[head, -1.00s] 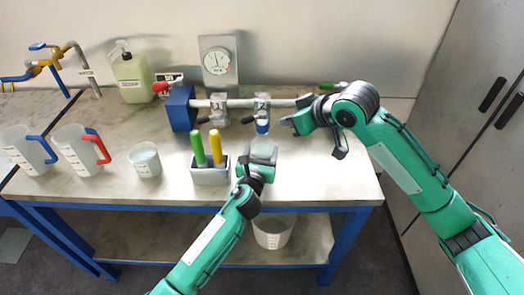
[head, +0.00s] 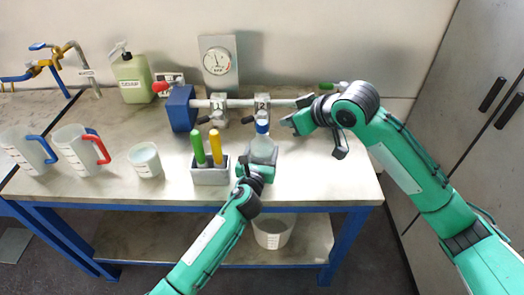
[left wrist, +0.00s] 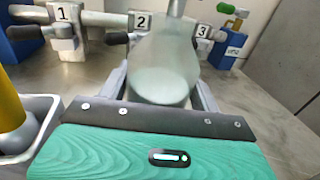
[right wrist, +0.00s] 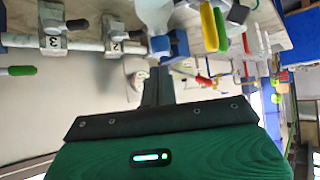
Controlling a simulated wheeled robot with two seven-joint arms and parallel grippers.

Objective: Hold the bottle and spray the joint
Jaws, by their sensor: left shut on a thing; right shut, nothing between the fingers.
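My left gripper (head: 260,165) is shut on a pale translucent bottle (head: 262,149) with a blue top (head: 262,126). The bottle stands roughly upright, in front of joint 2 (head: 262,103) on the horizontal pipe (head: 285,102). In the left wrist view the bottle (left wrist: 162,65) fills the space between the fingers and partly covers the pipe. Joint 1 (head: 218,107) is to the left. Joint 3 (right wrist: 50,42) shows in the right wrist view; my right arm hides it in the head view. My right gripper (head: 288,122) is shut and empty, right of joint 2.
A blue block (head: 181,108) holds the pipe's left end, with a gauge (head: 217,61) behind. A holder (head: 210,176) with green and yellow handles stands close left of the bottle. A cup (head: 145,161) and jugs (head: 82,151) stand further left. The bench's right front is clear.

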